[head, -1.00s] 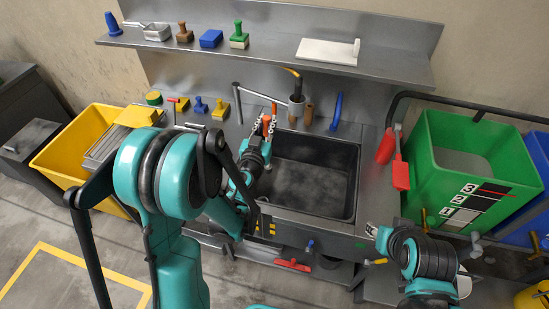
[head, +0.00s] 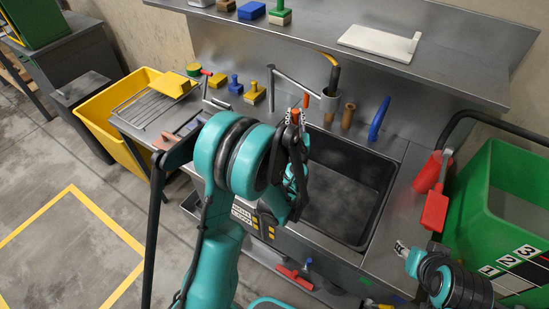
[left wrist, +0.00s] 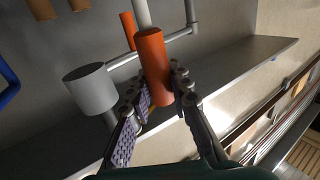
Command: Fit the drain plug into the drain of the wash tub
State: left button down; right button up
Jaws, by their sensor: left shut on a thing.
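The dark wash tub (head: 378,222) is set in the steel counter, and it looks empty. I cannot make out its drain. My left gripper (head: 297,122) is at the tub's back left corner, partly hidden by my own arm. In the left wrist view, my left gripper (left wrist: 160,92) is shut on an orange cylinder (left wrist: 152,60), probably the drain plug. Its top sticks out above the fingers, and a small orange piece (head: 294,116) of it shows in the head view. My right gripper (head: 402,248) is over the counter right of the tub; its finger state is unclear.
A red brush (head: 436,208) and green bin (head: 485,190) flank the right side.

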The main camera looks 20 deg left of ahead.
pick_arm(q)
jog(key=s+a+f+n+g+y+b, duration=0.3)
jog(key=s+f+n+g+y+b, duration=0.2)
jog(key=s+f+n+g+y, duration=0.4)
notch_tip(320, 180, down, 2)
jog(key=n+g+y, duration=0.2)
jog(key=n+g, duration=0.1)
jog(key=g, duration=0.2)
jog(key=shift+s+a+b, duration=0.25)
jog(key=shift+s+b, duration=0.05)
jog(key=shift+b, duration=0.1)
jog(key=shift+f, duration=0.1)
